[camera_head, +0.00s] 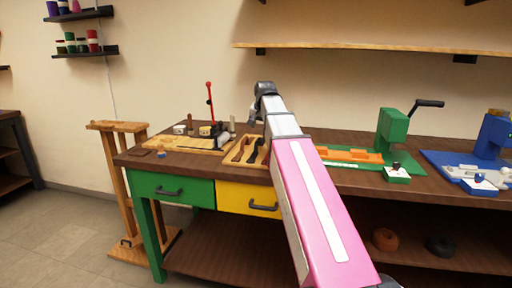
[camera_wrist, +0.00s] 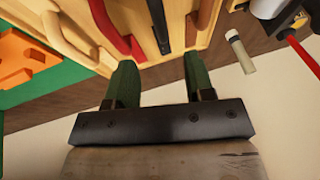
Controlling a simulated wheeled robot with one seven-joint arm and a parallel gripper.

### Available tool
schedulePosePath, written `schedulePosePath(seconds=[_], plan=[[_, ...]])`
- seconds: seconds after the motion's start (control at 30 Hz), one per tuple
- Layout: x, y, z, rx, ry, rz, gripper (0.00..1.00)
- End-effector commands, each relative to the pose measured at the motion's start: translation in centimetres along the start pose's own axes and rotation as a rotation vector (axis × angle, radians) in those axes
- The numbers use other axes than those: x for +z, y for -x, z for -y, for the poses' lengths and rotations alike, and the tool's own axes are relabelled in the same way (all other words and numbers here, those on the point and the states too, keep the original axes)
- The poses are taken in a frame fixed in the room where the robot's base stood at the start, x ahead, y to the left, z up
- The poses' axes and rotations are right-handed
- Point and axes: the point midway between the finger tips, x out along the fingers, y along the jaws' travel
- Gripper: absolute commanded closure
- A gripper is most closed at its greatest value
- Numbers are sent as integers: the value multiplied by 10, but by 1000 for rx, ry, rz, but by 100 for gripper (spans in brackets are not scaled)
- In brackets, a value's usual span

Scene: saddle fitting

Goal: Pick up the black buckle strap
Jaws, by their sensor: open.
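A wooden tray (camera_head: 234,164) with dark strips in its slots lies on the workbench, partly hidden by my arm. In the wrist view the tray (camera_wrist: 145,62) holds a long black strip (camera_wrist: 159,25) in one slot, which looks like the black buckle strap; no buckle can be made out. My gripper (camera_wrist: 158,68) is open and empty, its two green fingers apart. The black strip's near end lies just beyond the gap between the fingertips, with no visible contact. In the head view my gripper (camera_head: 264,95) is above the bench behind the tray.
A red strip (camera_wrist: 116,30) lies left of the black one, and a dark brown strip (camera_wrist: 191,28) right of it. A pale cylinder (camera_wrist: 241,52) stands beside the tray. Right on the bench are a green press (camera_head: 392,128) and a blue machine (camera_head: 492,135).

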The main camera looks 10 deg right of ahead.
Motion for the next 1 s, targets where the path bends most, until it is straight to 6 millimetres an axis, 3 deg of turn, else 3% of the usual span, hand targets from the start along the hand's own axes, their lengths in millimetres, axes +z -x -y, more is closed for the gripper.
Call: schedulePosePath(seconds=[0.33,0.63,1.0], plan=[[-1,-44,0,1,0,1,51],[-2,-63,0,0,0,1,51],[-5,-104,1,0,0,0,51]])
